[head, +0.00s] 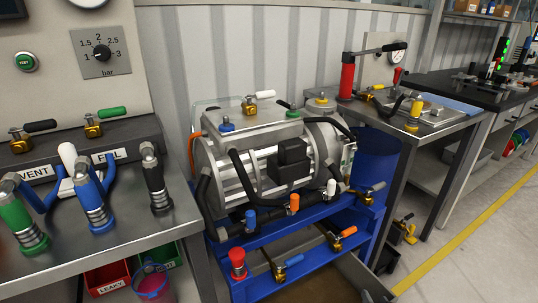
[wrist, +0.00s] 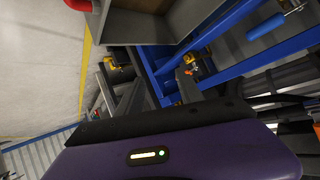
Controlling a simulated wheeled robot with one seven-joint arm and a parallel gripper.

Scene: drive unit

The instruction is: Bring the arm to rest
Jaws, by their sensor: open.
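My gripper (wrist: 208,95) shows in the wrist view as a purple housing with a small lit strip and a dark front edge. It is open, and I see nothing held in it; its fingertips are hard to make out. Beyond it in that view are blue frame rails (wrist: 225,70), apart from it as far as I can tell, and pale floor (wrist: 45,60). The view is strongly tilted. My arm and gripper cannot be made out in the head view. There the drive unit (head: 262,165) sits on a blue stand (head: 350,215).
A grey bench (head: 120,250) with green, blue and black hose couplings stands at left. A metal table (head: 440,130) with a red hand pump (head: 347,77) stands at right. Floor (head: 470,255) is clear at right.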

